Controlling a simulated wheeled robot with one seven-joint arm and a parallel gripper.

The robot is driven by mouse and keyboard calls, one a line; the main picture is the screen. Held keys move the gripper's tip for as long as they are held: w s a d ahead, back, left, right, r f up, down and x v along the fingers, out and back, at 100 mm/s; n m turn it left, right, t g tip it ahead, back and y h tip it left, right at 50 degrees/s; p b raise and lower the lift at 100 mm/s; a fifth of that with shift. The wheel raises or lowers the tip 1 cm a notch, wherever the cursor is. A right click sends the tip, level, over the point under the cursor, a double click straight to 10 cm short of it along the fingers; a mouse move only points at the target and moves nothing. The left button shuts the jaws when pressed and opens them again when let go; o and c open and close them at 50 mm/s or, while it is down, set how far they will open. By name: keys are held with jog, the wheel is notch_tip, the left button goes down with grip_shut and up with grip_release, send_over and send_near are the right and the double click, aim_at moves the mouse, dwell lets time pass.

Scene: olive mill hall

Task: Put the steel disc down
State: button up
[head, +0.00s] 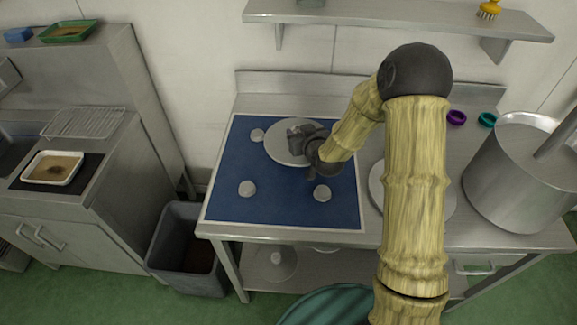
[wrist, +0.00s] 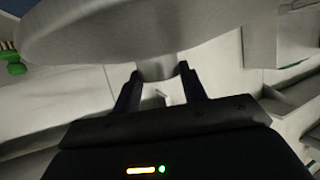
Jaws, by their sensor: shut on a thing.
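The steel disc (head: 284,152) is a flat, round grey plate over the far part of the blue mat (head: 220,206). My gripper (head: 306,143) reaches it from the right. In the wrist view the disc (wrist: 100,38) fills the top, and my gripper (wrist: 158,75) is shut on the short stem at its middle. I cannot tell whether the disc touches the mat or hangs above it. The mat has a white border and lies on the left of the steel table (head: 372,226).
Another grey disc (head: 377,184) lies right of the mat, partly behind my arm. A large steel pot (head: 508,180) stands at right. A wall shelf (head: 400,17) hangs above.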

jog(key=shift+f+p, duration=0.55)
jog(key=shift+f, duration=2.3)
jog(key=shift+f, duration=0.1)
jog(key=shift+f+p, duration=0.4)
jog(key=shift+f, duration=1.6)
jog(key=shift+f, duration=0.15)
jog(key=o, duration=1.2)
jog(key=shift+o, duration=0.3)
